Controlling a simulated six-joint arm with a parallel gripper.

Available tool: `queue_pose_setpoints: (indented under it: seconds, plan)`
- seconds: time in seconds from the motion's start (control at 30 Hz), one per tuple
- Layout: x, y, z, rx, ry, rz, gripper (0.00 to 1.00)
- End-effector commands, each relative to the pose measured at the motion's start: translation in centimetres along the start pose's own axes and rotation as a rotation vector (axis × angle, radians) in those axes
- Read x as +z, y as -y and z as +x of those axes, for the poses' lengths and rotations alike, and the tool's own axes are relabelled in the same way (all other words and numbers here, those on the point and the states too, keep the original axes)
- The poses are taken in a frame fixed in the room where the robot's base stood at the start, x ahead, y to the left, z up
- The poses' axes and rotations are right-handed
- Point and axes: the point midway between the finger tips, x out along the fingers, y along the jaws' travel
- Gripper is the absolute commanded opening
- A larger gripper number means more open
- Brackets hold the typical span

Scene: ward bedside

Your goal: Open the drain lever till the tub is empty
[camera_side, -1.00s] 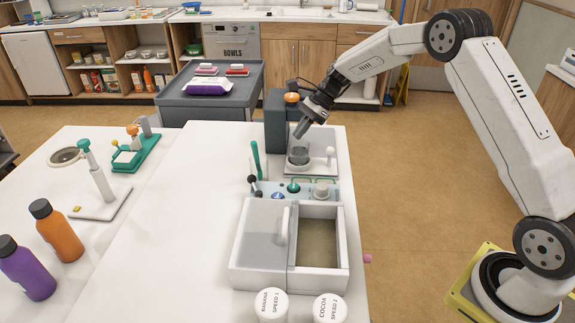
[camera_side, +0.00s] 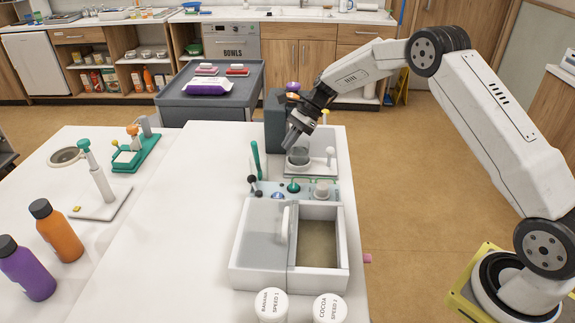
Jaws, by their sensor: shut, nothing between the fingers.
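A white tub (camera_side: 234,262) with two compartments stands near the front of the white table. Its right compartment holds brownish contents (camera_side: 318,243); its left one looks pale grey, with a white upright handle (camera_side: 285,224) at the divider. A small pink knob (camera_side: 367,259) sticks out beside the tub's right side; I cannot tell whether it is the drain lever. My gripper (camera_side: 289,143) is shut and empty, pointing down just above a grey cup (camera_side: 298,156) at the dark machine (camera_side: 275,120), well behind the tub. Its fingertips are small and partly unclear.
A panel with coloured knobs (camera_side: 278,196) and a green upright handle (camera_side: 256,160) stand behind the tub. Two white lidded jars (camera_side: 271,304) are in front. Purple (camera_side: 26,270) and orange (camera_side: 57,235) bottles stand left. The table's middle left is clear.

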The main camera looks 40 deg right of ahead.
Motion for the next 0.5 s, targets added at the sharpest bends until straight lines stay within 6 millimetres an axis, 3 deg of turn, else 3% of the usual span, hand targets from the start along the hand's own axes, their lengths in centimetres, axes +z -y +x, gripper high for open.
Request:
queue_pose_setpoints:
  seconds: [0.4, 0.5]
  plan:
    - [0.0, -0.1, 6.6, 0.002, 0.000, 0.001, 0.00]
    - [0.9, -0.1, 7.6, 0.002, 0.000, -0.003, 0.00]
